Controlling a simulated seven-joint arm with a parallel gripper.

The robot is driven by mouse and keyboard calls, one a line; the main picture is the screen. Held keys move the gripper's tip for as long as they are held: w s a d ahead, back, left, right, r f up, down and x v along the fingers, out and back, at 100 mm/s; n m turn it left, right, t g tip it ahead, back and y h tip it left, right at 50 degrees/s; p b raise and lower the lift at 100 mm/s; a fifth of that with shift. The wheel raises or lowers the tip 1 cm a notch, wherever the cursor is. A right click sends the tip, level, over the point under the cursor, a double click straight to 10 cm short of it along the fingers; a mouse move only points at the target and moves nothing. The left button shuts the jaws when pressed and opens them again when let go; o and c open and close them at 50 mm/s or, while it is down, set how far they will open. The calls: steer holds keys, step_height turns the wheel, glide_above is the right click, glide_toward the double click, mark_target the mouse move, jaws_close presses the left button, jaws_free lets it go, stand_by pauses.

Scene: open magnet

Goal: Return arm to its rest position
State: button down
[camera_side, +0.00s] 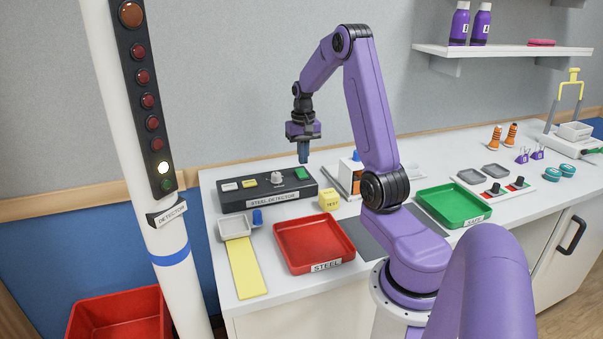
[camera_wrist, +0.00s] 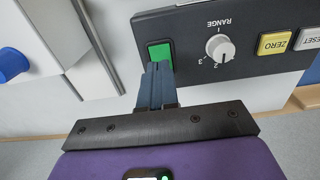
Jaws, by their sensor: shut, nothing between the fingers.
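My purple arm reaches over the bench, and my gripper (camera_side: 303,158) points down above the right end of the black steel detector box (camera_side: 240,203). The fingers are shut together with nothing between them. In the wrist view the closed fingertips (camera_wrist: 158,70) lie over the lower part of the green button (camera_wrist: 159,52). In the side view the tips are just above the green button (camera_side: 301,173); I cannot tell whether they touch it. The range knob (camera_wrist: 219,47) and the yellow zero button (camera_wrist: 274,44) are beside it.
A green tray (camera_side: 454,205) is at right. The detector post (camera_side: 150,170) stands at left with one lamp lit near its bottom. Open air surrounds the raised elbow.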

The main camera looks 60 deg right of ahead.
steer(key=shift+r, duration=1.5)
steer(key=a+r+n, duration=0.2)
steer(key=a+n, duration=0.8)
steer(key=a, duration=1.7)
steer(key=s+a+n, duration=0.5)
steer(key=s, duration=0.6)
steer(key=s+a+n, duration=0.6)
steer(key=s, duration=0.4)
steer(key=shift+s+f+n, duration=0.15)
steer(key=shift+s+n, duration=0.15)
steer(key=shift+s, duration=0.1)
steer(key=c, duration=1.8)
jaws_free()
